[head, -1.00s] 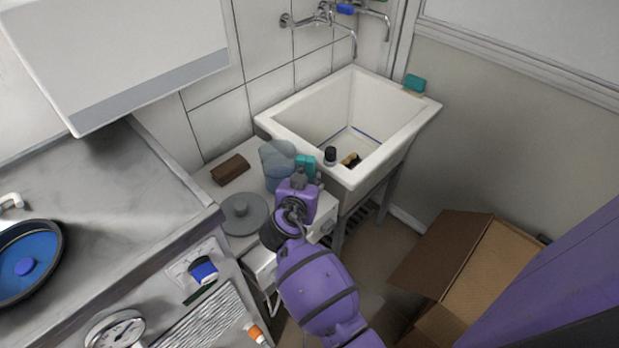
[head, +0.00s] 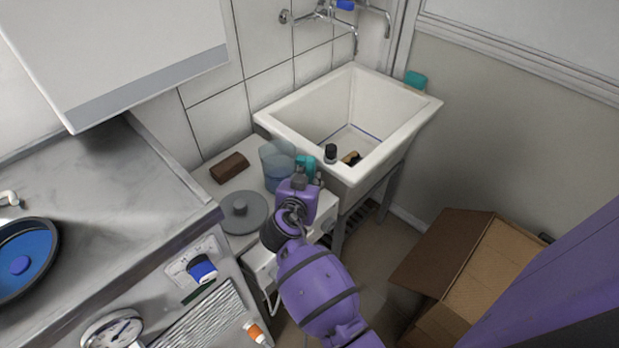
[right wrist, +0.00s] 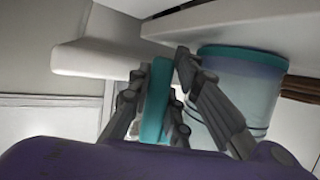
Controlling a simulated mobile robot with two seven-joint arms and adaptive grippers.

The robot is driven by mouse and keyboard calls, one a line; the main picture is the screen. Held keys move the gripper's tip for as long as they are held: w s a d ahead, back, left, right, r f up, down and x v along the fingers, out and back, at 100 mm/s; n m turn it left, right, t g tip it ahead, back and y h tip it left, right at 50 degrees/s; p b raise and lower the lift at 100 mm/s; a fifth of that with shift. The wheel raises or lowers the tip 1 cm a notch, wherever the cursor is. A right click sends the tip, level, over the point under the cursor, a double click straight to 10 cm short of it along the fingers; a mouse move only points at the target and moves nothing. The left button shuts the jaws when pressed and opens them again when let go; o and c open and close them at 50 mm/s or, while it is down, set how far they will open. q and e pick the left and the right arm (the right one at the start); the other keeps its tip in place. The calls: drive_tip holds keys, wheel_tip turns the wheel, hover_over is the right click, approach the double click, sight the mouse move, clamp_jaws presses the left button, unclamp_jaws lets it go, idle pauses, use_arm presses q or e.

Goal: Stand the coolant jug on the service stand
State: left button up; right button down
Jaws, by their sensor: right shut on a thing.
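The coolant jug (head: 275,168) is a see-through pale cylinder with blue liquid low inside and a teal handle (head: 306,167). It is upright at the white-topped service stand (head: 262,228), left of the sink. My right gripper (head: 303,180) is shut on the teal handle, and its fingers partly hide it. In the right wrist view, which looks upside down, the handle (right wrist: 155,100) is between the fingers and the jug (right wrist: 240,85) is beside them. The jug's base is close to a white surface; I cannot tell if it touches. My left gripper is not in view.
A grey round lid (head: 242,212) and a brown block (head: 229,168) lie on the stand near the jug. The white sink (head: 290,118) is close on the right, with a dark-capped bottle (head: 330,153) in it. An open cardboard box (head: 445,265) is on the floor.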

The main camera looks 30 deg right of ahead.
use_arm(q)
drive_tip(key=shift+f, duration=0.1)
use_arm(e)
drive_tip(key=c, duration=1.5)
unclamp_jaws()
drive_tip(key=shift+c, duration=0.2)
drive_tip(key=shift+f, duration=0.1)
drive_tip(key=c, duration=0.4)
drive_tip(key=shift+o, duration=0.2)
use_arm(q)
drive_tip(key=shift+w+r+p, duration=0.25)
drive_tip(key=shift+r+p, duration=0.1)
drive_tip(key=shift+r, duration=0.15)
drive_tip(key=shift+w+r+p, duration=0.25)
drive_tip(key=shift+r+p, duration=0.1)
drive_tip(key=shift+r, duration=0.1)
use_arm(e)
drive_tip(key=shift+v, duration=4.25)
